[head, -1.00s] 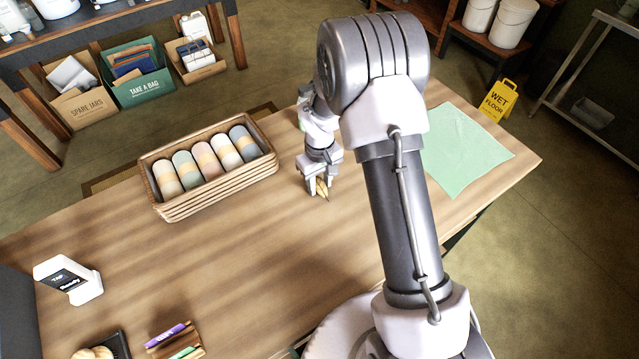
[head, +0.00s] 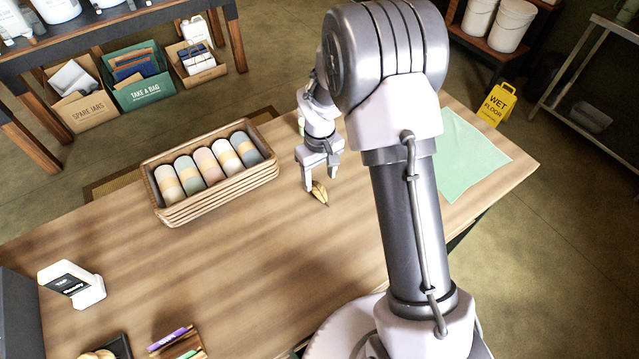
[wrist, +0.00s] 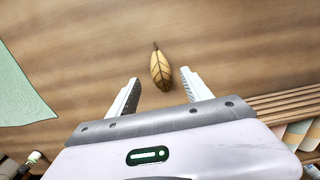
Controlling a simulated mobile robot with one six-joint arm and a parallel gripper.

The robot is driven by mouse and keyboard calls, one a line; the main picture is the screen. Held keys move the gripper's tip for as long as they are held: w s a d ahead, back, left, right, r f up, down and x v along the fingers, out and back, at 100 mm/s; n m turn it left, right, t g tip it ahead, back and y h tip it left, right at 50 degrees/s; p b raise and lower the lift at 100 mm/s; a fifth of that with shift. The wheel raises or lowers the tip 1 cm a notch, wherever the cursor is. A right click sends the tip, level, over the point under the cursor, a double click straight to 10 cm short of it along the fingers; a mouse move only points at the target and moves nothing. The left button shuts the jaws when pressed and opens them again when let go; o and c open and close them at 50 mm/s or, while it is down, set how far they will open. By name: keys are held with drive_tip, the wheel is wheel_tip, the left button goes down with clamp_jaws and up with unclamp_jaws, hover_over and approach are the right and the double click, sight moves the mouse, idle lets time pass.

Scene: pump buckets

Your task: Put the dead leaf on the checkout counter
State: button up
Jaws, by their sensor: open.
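The dead leaf (head: 319,193) is yellow-brown with dark veins and lies on the wooden checkout counter (head: 250,240). In the wrist view the leaf (wrist: 161,70) lies just beyond the fingertips, roughly midway between them, with its stem pointing away. My gripper (head: 321,183) is open and empty, just above the counter beside the leaf. The open fingers also show in the wrist view (wrist: 160,85). Nothing is held between them.
A wicker basket (head: 215,199) of several wrapped cylinders stands left of my gripper. A green cloth (head: 468,155) lies at the right end. A white card reader (head: 72,284) stands at the left. The counter's middle is clear. A yellow wet floor sign (head: 493,103) stands beyond.

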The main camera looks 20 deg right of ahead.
wheel_tip(320, 180, up, 10)
drive_tip(key=p, duration=0.1)
wheel_tip(320, 180, up, 11)
drive_tip(key=m+t, duration=0.2)
drive_tip(key=m, duration=0.1)
hover_over(319, 193)
drive_tip(key=s+a, duration=0.1)
drive_tip(key=s, duration=0.5)
drive_tip(key=s+a+r+m+t+y, duration=0.1)
drive_tip(key=s+r+m+t, duration=0.1)
drive_tip(key=s, duration=0.7)
drive_tip(key=s+a+r+m+t+y, duration=0.1)
drive_tip(key=s+a+r+m, duration=0.1)
drive_tip(key=s+r, duration=0.3)
drive_tip(key=s+m, duration=0.1)
drive_tip(key=s, duration=0.3)
drive_tip(key=shift+r+t, duration=0.25)
drive_tip(key=shift+t, duration=0.15)
drive_tip(key=shift+s, duration=0.1)
